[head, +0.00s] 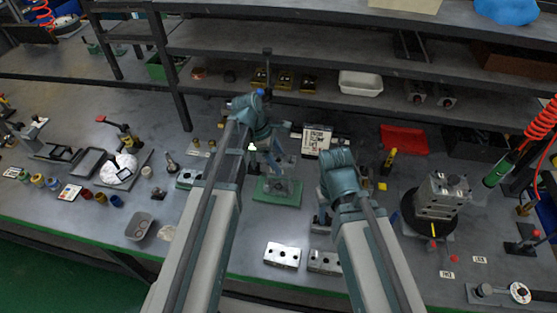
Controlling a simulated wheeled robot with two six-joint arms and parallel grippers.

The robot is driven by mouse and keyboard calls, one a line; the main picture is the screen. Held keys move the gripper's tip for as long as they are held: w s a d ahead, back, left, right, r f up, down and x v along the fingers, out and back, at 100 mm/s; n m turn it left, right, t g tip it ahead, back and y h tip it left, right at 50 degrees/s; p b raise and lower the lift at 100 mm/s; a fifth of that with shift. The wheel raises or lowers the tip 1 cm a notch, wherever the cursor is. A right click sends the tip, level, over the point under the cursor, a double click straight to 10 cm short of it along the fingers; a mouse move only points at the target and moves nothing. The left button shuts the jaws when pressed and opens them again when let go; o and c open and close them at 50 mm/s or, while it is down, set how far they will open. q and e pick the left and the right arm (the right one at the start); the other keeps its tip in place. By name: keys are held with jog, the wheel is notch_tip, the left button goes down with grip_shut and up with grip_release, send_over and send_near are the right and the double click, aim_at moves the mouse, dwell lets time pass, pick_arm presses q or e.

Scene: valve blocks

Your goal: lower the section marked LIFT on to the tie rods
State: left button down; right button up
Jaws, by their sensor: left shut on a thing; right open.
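My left gripper (280,160) is above a green plate (266,197) in the middle of the table. It is shut on a small grey part, mostly hidden by the gripper and wrist. A grey block (279,187) sits on the green plate just below. I cannot make out the tie rods or a LIFT marking. Two silver blocks with dark holes, one on the left (282,255) and one on the right (325,262), lie near the front edge between my arms. My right gripper (321,222) is open above the right block; its fingertips are partly hidden by the wrist.
A silver block stack (440,197) stands on a dark round base at the right. Shelf posts rise behind. Small parts crowd the left.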

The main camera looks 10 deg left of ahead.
pick_arm(q)
jog(key=shift+f+b, duration=2)
jog(key=shift+f, duration=0.1)
grip_release()
jog(key=shift+r, duration=0.2)
jog(key=p+v, duration=1.2)
jog(key=shift+a+r, duration=0.15)
jog(key=shift+r, duration=0.15)
jog(key=shift+a+r+p, duration=0.25)
jog(key=shift+r+p, duration=0.15)
jog(key=shift+f, duration=0.1)
jog(key=s+d+f+m+y+b, duration=0.2)
jog(key=s+d+m, duration=0.3)
jog(key=s+m, duration=0.3)
jog(key=s+d+f+m+y+b, duration=0.3)
jog(key=s+d+m, duration=0.3)
jog(key=m, duration=0.7)
jog(key=shift+s+f+m+y, duration=0.4)
jog(key=shift+s+f, duration=0.3)
jog(key=shift+s, duration=0.2)
